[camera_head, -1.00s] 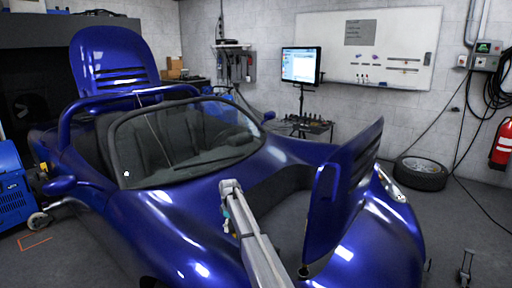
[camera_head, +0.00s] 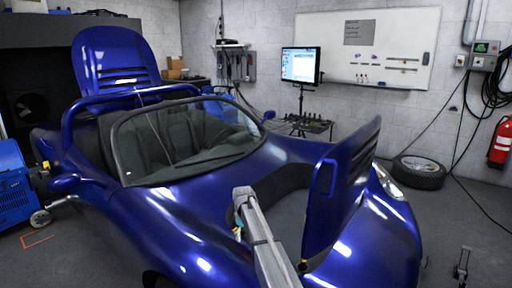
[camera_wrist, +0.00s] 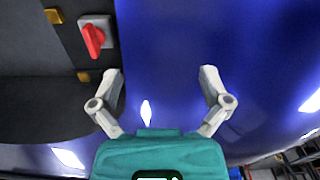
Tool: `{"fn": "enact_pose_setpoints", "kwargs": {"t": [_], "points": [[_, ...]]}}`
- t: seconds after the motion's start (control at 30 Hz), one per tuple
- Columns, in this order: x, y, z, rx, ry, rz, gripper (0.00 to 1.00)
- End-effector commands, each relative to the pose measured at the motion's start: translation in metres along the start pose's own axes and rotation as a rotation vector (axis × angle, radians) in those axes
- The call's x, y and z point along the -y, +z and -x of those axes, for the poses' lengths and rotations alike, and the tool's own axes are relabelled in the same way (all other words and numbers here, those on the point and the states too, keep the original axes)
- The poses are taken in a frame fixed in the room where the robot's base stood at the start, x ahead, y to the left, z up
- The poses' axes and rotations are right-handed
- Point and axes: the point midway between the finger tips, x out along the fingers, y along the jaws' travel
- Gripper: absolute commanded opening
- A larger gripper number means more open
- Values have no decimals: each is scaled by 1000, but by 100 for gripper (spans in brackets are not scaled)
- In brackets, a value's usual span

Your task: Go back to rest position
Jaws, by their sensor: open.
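My gripper (camera_wrist: 162,82) is open and empty in the wrist view, its two grey fingers spread apart on a teal body. Between and beyond the fingers is the glossy blue bodywork of the car. In the head view my grey arm reaches over the front of the blue car (camera_head: 190,225), by the open front compartment. The gripper itself is mostly hidden behind the arm there. A red rotary switch (camera_wrist: 94,39) on a light square plate shows at the upper left of the wrist view, left of the gripper and apart from it.
A raised blue panel (camera_head: 345,185) stands right of my arm. The windshield (camera_head: 185,140) is behind it. A monitor (camera_head: 300,65), a tool stand (camera_head: 303,125), a loose wheel (camera_head: 419,171) and a fire extinguisher (camera_head: 499,142) stand farther back. Floor shows at the right.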

Motion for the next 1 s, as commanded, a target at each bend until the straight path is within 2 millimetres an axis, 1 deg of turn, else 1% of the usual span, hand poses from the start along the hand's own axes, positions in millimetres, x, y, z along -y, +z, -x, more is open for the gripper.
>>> {"fn": "enact_pose_setpoints", "kwargs": {"t": [0.03,0.07,0.1,0.17,0.2,0.27,0.3,0.37,0.4,0.47,0.5,0.7,0.8,0.9,1.0], "points": [[6,19,0,0,0,-30,97],[8,26,0,0,0,-46,97],[12,40,0,0,0,-74,97],[18,60,0,0,0,-119,97],[22,76,0,0,0,-155,97],[32,103,0,0,0,-215,97],[38,121,0,0,0,-258,97],[48,147,0,0,0,-321,97],[54,164,0,0,0,-363,97],[65,190,0,0,0,-428,97],[72,206,0,0,0,-470,97],[112,283,0,0,0,-678,97],[129,312,0,0,0,-762,97],[144,334,0,0,0,-831,97],[156,353,0,0,0,-889,97]]}}
